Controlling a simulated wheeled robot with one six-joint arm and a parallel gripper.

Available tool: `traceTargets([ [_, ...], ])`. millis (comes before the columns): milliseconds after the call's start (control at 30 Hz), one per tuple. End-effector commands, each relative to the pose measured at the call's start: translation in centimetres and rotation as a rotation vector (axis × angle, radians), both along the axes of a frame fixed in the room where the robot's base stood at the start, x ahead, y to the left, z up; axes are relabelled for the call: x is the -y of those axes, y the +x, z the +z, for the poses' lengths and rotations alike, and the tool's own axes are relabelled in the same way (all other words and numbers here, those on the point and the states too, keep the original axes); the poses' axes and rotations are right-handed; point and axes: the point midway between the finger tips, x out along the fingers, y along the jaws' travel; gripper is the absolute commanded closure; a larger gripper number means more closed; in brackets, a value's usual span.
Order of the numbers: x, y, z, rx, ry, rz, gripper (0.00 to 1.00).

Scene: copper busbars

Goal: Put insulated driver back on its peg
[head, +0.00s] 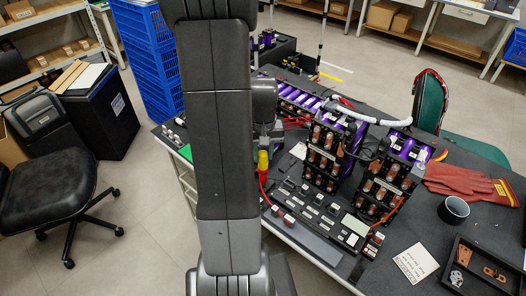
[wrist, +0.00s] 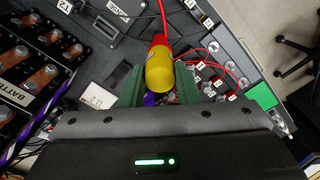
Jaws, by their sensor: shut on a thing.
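The insulated driver, with a yellow and red handle (head: 263,160), hangs below my gripper over the left part of the dark workbench. In the wrist view its handle (wrist: 160,72) sits between the two green fingers of my gripper (wrist: 158,88), which is shut on it. A thin red length runs from the red end of the handle to the top edge of that view; it looks like the shaft. In the head view my arm hides most of the gripper. I cannot pick out the driver's peg; a dark board with labelled places (head: 310,208) lies beside the driver.
Battery modules with copper busbars (head: 325,150) stand right of the driver. Red gloves (head: 470,183), a dark cup (head: 453,210), a white note (head: 416,262) and a parts tray (head: 485,270) lie farther right. Red leads (wrist: 215,62) lie near the driver in the wrist view.

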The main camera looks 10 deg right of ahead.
Motion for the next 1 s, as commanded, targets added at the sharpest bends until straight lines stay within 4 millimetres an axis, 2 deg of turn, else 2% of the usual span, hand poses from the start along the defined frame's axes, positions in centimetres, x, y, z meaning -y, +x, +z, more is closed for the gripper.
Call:
traceTargets([
  [167, 0.0, 0.0, -1.14, 0.0, 0.0, 0.0, 1.0],
  [933, 0.0, 0.01, -1.49, 0.0, 0.0, 0.0, 1.0],
  [967, 0.0, 0.01, -1.49, 0.0, 0.0, 0.0, 0.66],
  [1000, 0.0, 0.01, -1.49, 0.0, 0.0, 0.0, 0.58],
])
